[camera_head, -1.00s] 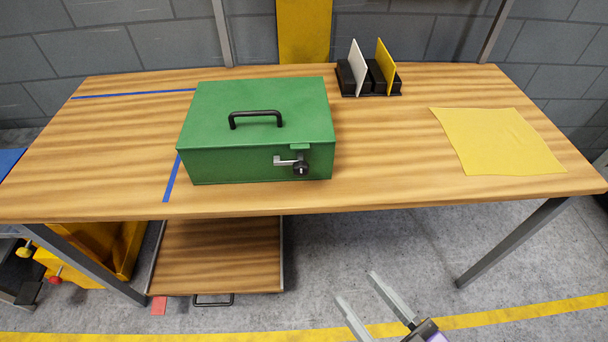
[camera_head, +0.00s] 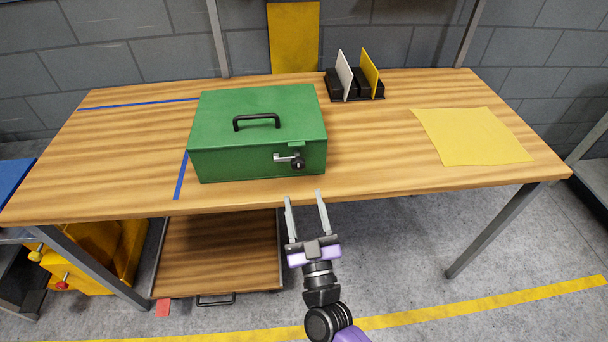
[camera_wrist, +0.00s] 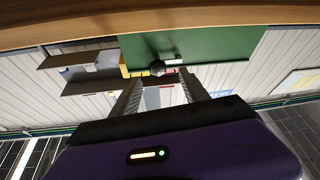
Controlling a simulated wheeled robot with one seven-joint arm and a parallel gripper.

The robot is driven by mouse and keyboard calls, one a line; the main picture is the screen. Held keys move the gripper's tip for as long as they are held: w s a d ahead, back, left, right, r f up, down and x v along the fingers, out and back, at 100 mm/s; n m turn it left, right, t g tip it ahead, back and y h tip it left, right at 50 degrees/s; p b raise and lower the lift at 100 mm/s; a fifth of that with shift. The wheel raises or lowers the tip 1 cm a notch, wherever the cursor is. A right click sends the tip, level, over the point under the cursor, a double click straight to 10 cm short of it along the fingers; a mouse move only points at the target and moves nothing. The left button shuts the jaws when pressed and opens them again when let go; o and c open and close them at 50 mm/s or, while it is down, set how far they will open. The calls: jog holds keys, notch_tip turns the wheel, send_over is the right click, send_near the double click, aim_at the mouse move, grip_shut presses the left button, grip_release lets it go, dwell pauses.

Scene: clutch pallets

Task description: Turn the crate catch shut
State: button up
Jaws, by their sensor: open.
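The green crate (camera_head: 240,155) stands on the wooden table, its lid down and a black handle (camera_head: 256,121) on top. Its catch (camera_head: 291,161) is on the front face near the right edge, a black knob with a light lever pointing left. In the wrist view the crate front (camera_wrist: 215,45) appears at the top, with the catch (camera_wrist: 160,67) between the finger lines. My gripper (camera_head: 305,197) is open and empty, in front of the table edge and below the catch, apart from it. The wrist view also shows my gripper's two fingers (camera_wrist: 158,88) spread.
The table's front edge (camera_head: 400,201) lies close to my fingertips. A black rack (camera_head: 356,88) with a white and a yellow plate stands behind right. A yellow cloth (camera_head: 472,136) lies at the right.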

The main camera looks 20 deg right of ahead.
aim_at(299, 169)
jog(key=x, duration=0.8)
jog(key=shift+s+d+r+p, duration=0.15)
jog(key=shift+d+r+p, duration=0.05)
jog(key=shift+r+p, duration=0.1)
jog(key=shift+f, duration=0.1)
jog(key=shift+c, duration=0.4)
grip_shut()
